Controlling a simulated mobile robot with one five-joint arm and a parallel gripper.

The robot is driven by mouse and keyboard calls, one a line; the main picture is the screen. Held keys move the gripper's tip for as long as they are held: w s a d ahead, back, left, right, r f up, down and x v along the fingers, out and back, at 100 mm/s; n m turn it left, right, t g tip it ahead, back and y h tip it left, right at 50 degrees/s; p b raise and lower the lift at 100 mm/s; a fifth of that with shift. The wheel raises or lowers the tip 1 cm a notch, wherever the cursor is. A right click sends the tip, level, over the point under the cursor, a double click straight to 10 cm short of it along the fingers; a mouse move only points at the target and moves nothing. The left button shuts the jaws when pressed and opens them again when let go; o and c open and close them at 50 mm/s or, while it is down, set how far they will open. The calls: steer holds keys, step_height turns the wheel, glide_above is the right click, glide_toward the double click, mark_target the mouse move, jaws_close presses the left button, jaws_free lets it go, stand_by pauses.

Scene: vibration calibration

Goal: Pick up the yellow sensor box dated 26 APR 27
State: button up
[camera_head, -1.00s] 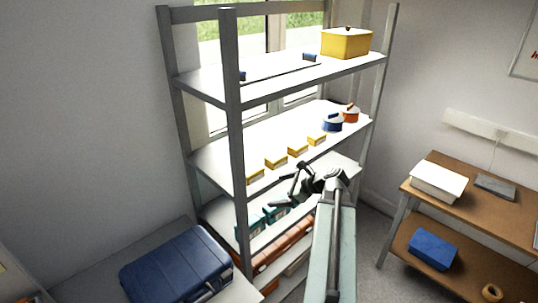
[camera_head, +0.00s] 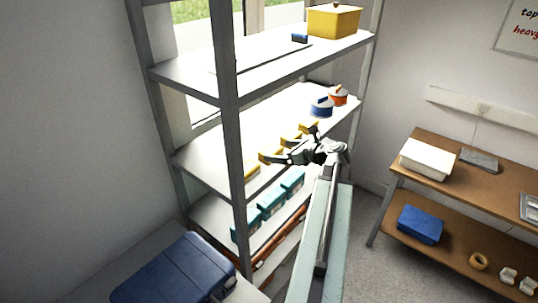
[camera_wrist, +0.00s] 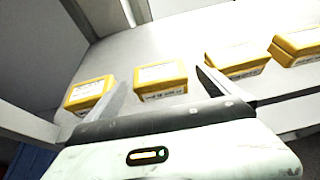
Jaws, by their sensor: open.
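Several yellow sensor boxes stand in a row along the front of the middle shelf (camera_head: 205,155). In the wrist view they are a far-left box (camera_wrist: 88,92), a second box (camera_wrist: 160,80), a third box (camera_wrist: 238,62) and a far-right box (camera_wrist: 297,45). Each has a pale top label and small print on its front; the dates are too small to read. My gripper (camera_wrist: 161,76) is open and empty, its fingers reaching toward the row, with the second box showing between them. In the head view my gripper (camera_head: 290,146) is at the shelf's front edge and partly covers the boxes.
A blue round container (camera_head: 321,108) and an orange one (camera_head: 338,96) stand farther right on this shelf. The top shelf (camera_head: 255,75) is above, teal boxes (camera_head: 272,196) below. A grey shelf post (camera_head: 232,150) rises at left. A blue case (camera_head: 175,272) lies at lower left.

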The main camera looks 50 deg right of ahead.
mark_target(269, 148)
steer(key=b+x, duration=0.2)
steer(key=x, duration=0.3)
steer(key=shift+w+a+f, duration=0.1)
steer(key=shift+f, duration=0.15)
steer(key=shift+w, duration=0.2)
steer(key=shift+s+r, duration=0.15)
steer(key=shift+c, duration=0.7)
steer(key=c, duration=1.3)
steer(key=shift+o, duration=0.2)
steer(key=shift+r+p, duration=0.45)
steer(key=shift+p, duration=0.05)
step_height(269, 148, up, 3)
steer(key=p, duration=0.3)
steer(key=shift+r, duration=0.15)
steer(key=s+d, duration=0.2)
steer(key=s, duration=1.4)
steer(key=shift+d+r+p, duration=0.15)
steer(key=shift+r+p, duration=0.15)
steer(key=shift+p, duration=0.1)
